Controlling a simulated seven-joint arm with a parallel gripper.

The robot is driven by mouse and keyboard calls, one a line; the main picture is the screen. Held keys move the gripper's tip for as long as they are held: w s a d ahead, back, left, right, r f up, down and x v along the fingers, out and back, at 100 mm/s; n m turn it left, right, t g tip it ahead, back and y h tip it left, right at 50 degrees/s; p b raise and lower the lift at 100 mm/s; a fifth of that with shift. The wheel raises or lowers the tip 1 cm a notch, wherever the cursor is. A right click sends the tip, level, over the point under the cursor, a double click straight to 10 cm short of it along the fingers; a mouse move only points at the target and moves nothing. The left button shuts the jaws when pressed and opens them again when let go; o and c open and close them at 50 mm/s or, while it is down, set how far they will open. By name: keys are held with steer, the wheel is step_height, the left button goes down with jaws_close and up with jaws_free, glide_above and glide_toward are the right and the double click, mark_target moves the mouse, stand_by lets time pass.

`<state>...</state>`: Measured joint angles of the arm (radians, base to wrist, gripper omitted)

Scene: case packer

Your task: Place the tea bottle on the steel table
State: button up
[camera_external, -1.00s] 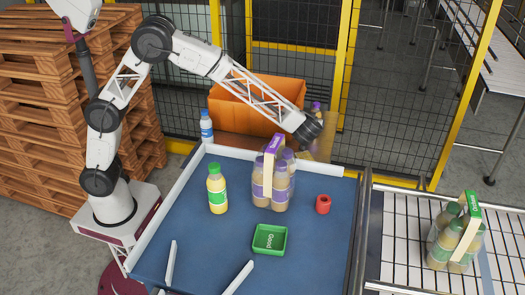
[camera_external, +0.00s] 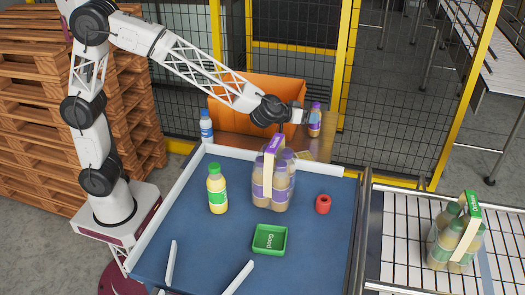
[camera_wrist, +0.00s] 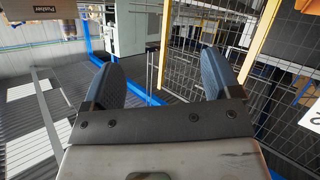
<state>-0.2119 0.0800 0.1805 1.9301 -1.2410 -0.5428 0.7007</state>
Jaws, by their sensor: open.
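A small bottle with a purple cap and amber contents (camera_external: 314,122), which looks like the tea bottle, stands upright on a shiny brown-tinted surface (camera_external: 322,150) behind the blue table. That surface may be the steel table; much of it is hidden. My gripper (camera_external: 304,116) is close to the bottle's left side in the external view, and I cannot tell whether they touch. In the wrist view my gripper's two blue fingers (camera_wrist: 165,82) are spread wide with nothing between them. The bottle is not seen there.
An orange crate (camera_external: 230,116) stands behind my gripper. A blue-capped bottle (camera_external: 206,126) stands left; mesh fencing lies behind.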

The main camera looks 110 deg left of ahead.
steer(key=s+d+r+m+t+h, duration=0.1)
steer(key=s+d+r+m+h, duration=0.1)
steer(key=s+d+h, duration=0.3)
steer(key=s+d+r+m+t+h, duration=0.1)
steer(key=s+d+r+m, duration=0.15)
steer(key=d, duration=0.55)
steer(key=s+d+f+m+g+h, duration=0.1)
steer(key=s+d, duration=0.3)
steer(key=s, duration=0.5)
steer(key=s+d+f+m+g+h, duration=0.2)
steer(key=s+d, duration=0.3)
steer(key=s, duration=0.5)
steer(key=s+d+f+m+g+h, duration=0.2)
steer(key=s+d, duration=0.3)
steer(key=s, duration=0.4)
steer(key=shift+s+d+m+g, duration=0.1)
steer(key=shift+s+m+g, duration=0.25)
steer(key=shift+m, duration=0.4)
steer(key=s+f+m+g+y, duration=0.1)
steer(key=s+f+g, duration=0.2)
steer(key=s, duration=1.1)
steer(key=shift+s+a+f+g, duration=0.2)
steer(key=shift+a+f+g, duration=0.15)
steer(key=shift+f, duration=0.35)
